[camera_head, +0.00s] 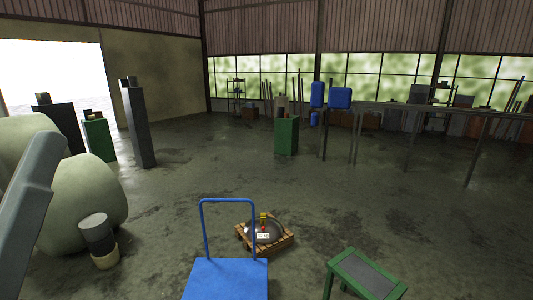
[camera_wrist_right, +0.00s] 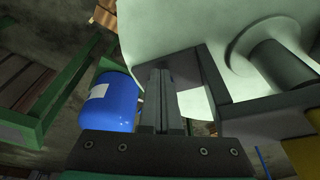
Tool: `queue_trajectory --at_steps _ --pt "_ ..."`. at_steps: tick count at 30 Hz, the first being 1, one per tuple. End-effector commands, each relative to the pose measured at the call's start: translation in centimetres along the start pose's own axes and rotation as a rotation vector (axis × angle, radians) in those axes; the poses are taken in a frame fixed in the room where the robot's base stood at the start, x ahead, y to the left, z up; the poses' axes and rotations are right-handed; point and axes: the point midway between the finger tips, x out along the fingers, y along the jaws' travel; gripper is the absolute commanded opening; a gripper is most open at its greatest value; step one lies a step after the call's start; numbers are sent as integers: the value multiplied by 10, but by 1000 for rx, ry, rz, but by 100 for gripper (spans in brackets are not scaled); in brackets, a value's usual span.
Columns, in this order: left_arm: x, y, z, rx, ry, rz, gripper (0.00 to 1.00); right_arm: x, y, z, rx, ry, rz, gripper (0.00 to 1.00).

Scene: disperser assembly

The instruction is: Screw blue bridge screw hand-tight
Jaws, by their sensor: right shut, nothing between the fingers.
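My right gripper (camera_wrist_right: 165,75) shows in the right wrist view, its two dark fingers closed together with nothing between them. I cannot make out the blue bridge screw in either view. A blue rounded body with a white label (camera_wrist_right: 106,108) is left of the fingers, apart from them in the picture. A large pale body (camera_wrist_right: 185,25) fills the top of that view, with a dark cylinder (camera_wrist_right: 272,65) on its right. My left gripper is not in view.
In the head view a blue trolley (camera_head: 226,280) stands at the bottom middle. Behind it, a wooden pallet (camera_head: 282,243) carries a grey rounded object (camera_head: 250,232). A green-framed table (camera_head: 366,273) stands at bottom right. Open floor (camera_head: 340,195) lies beyond.

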Motion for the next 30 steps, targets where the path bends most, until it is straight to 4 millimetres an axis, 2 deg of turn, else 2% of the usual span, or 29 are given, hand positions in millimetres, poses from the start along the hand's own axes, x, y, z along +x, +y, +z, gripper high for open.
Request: queue_trajectory --at_steps 10,30 --pt "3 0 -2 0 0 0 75 -2 -5 -5 -1 14 -1 0" --pt "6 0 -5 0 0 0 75 -3 -10 -3 0 16 -2 0"
